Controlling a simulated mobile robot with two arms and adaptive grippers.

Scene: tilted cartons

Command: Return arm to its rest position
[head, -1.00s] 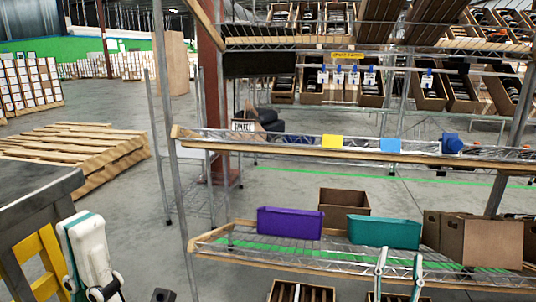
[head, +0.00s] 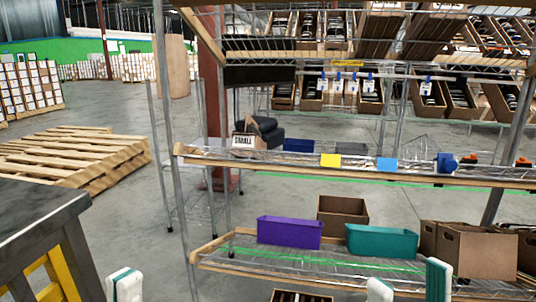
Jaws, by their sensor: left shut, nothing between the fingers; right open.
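My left gripper (head: 125,285) shows at the bottom edge, left of the wire shelf, as a white and teal piece cut off by the frame. It is shut, with nothing seen in it. My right gripper (head: 410,286) shows at the bottom edge in front of the lower shelf. Its two white and teal fingers stand apart, open and empty. The rest of both arms is out of view. Behind the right gripper, a teal bin (head: 381,241) and a purple bin (head: 290,233) stand on the lower wire shelf (head: 225,252).
Brown cartons (head: 342,211) stand on the lower shelf, with more at the right (head: 476,250). The upper shelf (head: 290,167) holds small blue and orange items. A dark table (head: 40,220) is close at left. Wooden pallets (head: 75,157) lie behind it on open floor.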

